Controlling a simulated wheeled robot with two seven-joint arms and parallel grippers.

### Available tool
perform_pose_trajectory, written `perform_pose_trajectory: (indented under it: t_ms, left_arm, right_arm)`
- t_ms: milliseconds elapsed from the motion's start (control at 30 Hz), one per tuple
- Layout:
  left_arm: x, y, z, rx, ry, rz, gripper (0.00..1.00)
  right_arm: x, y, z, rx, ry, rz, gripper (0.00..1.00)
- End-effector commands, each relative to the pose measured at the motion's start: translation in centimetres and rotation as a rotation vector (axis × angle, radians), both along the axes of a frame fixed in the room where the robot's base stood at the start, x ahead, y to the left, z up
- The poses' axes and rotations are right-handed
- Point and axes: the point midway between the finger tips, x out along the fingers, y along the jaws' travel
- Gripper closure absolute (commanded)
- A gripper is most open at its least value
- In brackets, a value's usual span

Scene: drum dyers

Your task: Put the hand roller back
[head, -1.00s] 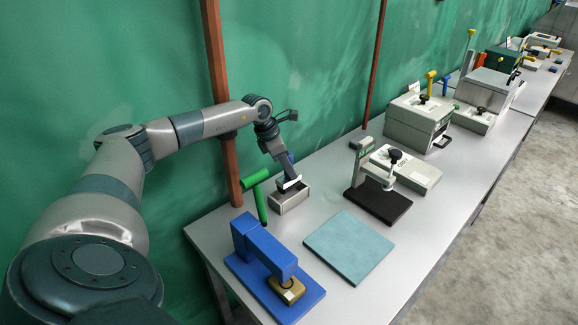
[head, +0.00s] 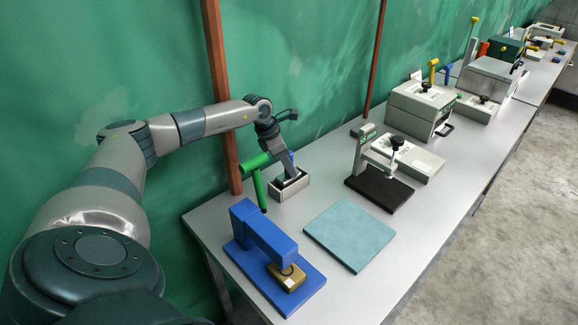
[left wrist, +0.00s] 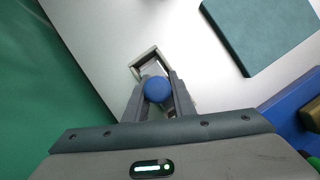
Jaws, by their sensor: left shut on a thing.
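The hand roller shows mainly as a blue round handle end (left wrist: 157,89), held between the two fingers of my left gripper (left wrist: 154,97) in the left wrist view. In the head view a bit of its blue handle (head: 291,157) shows beside my left gripper (head: 287,170). The gripper points down at a small grey open-topped box (head: 290,190) at the table's wall side. The box's rim (left wrist: 144,60) also shows just beyond the fingers. The roller's lower part is hidden by the fingers and box, so I cannot tell whether it rests on the bottom. My right gripper is not in view.
A green T-shaped handle (head: 257,180) stands close to the box, by the blue press (head: 262,240). A teal mat (head: 349,233) and a stand with a black base (head: 380,193) lie to the right. Bare table lies between box and mat.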

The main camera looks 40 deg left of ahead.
Motion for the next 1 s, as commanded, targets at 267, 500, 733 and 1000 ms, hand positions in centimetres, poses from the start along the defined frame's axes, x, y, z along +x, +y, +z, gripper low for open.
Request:
perform_pose_trajectory:
  t_ms: [267,500,733,1000]
  left_arm:
    - [0.1,0.0,-0.2,-0.001,-0.002,0.0,1.0]
    - [0.1,0.0,-0.6,0.0,-0.002,0.0,1.0]
    - [0.1,0.0,-1.0,0.0,-0.002,0.0,1.0]
    - [0.0,0.0,-1.0,-0.001,-0.001,0.0,0.55]
  right_arm:
    - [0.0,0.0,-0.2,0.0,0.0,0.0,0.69]
    - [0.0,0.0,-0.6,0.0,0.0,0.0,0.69]
    - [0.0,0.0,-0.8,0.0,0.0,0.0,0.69]
    - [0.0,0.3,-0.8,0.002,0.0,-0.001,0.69]
